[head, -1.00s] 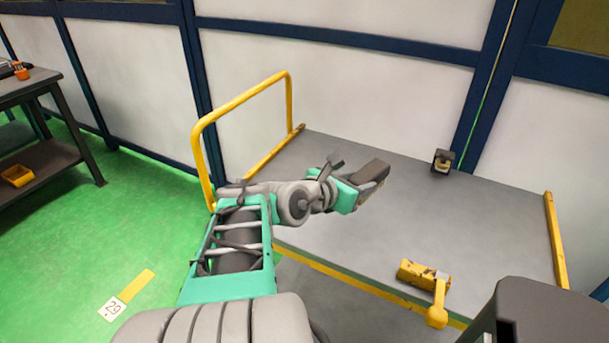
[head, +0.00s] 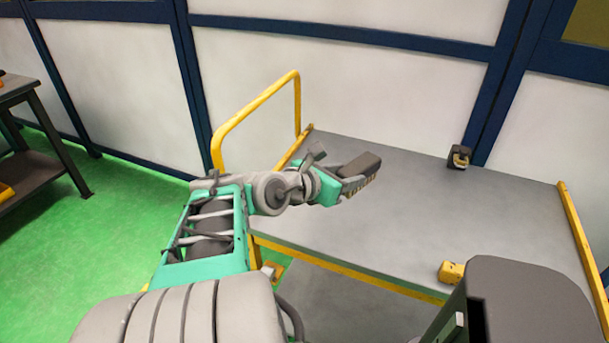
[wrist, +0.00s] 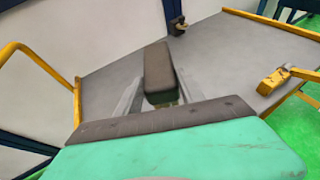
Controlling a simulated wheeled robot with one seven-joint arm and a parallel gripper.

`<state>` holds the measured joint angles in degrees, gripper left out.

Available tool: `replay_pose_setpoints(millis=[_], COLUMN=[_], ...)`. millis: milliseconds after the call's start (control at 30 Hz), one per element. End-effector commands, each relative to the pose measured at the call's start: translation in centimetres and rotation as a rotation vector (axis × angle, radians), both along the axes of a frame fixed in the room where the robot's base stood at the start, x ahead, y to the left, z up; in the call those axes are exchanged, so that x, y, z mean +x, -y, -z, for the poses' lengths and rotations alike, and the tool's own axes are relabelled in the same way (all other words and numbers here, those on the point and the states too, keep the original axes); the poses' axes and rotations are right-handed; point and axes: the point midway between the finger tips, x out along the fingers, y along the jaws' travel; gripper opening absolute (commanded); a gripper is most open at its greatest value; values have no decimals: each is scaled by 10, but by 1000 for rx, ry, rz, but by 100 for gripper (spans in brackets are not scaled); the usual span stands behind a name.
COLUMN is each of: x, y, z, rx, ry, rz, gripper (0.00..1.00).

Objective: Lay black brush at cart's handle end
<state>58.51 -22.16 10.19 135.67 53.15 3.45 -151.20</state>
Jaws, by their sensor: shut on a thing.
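The black brush (head: 361,164) is held in my gripper (head: 346,184), which is shut on it above the grey top of the cart (head: 420,200). In the wrist view the brush (wrist: 159,72) stands out between the two fingers of my gripper (wrist: 158,95). The cart's yellow handle (head: 253,107) rises at the left end of the cart, to the left of the brush. In the wrist view the handle (wrist: 38,62) is also at the left. Whether the brush touches the cart top is hard to tell.
A small black and yellow object (head: 459,157) sits at the cart's back edge. A yellow tool (wrist: 274,81) lies near the other end; in the head view it is partly hidden. A dark workbench (head: 35,150) stands at far left. The cart's middle is clear.

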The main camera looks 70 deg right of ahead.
Motion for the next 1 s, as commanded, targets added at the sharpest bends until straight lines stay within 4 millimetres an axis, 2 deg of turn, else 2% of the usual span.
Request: replay_pose_setpoints(millis=[67, 167, 433, 600, 833, 1000], x=[2, 16, 83, 107, 122, 120], y=[1, 9, 51, 68, 79, 78], z=[1, 10, 45, 83, 104, 132], rx=[-1, 4, 3, 3, 1, -1], ry=[-1, -3, -3, -3, -2, -1], rz=[-2, -10, -16, -14, -11, -9], gripper=[0, 0, 0, 0, 0, 0])
